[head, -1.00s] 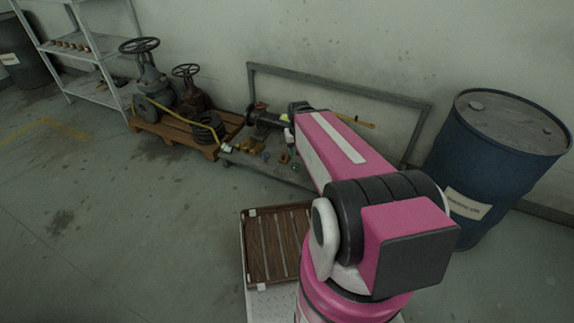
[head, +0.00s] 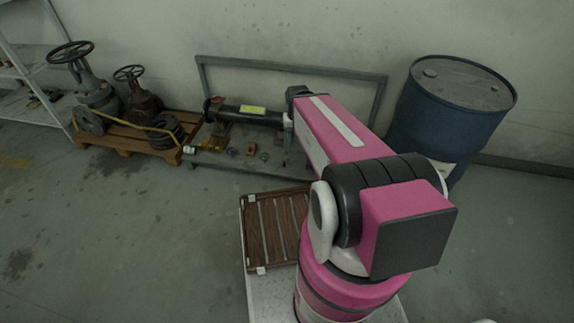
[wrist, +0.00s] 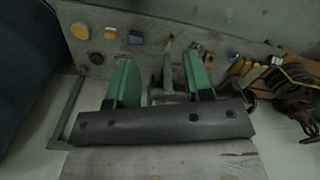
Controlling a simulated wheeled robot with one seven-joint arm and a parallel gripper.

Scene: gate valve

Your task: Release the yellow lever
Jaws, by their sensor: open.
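My gripper (wrist: 160,84) is open in the wrist view, its two green fingers apart over the low bench with the pipe. A grey metal part stands between the fingers; I cannot tell whether they touch it. A dark pipe (head: 232,112) with a yellow-green label lies along the bench in the head view. I cannot make out the yellow lever in the head view; my arm covers part of the bench. A small yellowish piece shows just above the grey part in the wrist view, but I cannot tell whether it is the lever.
Small coloured parts lie on the bench (head: 215,160). A blue drum (head: 445,120) stands at right. Two handwheel valves (head: 95,95) stand at left on a wooden pallet (head: 115,138). A slatted brown tray (head: 248,225) sits beside my arm. The floor at left is clear.

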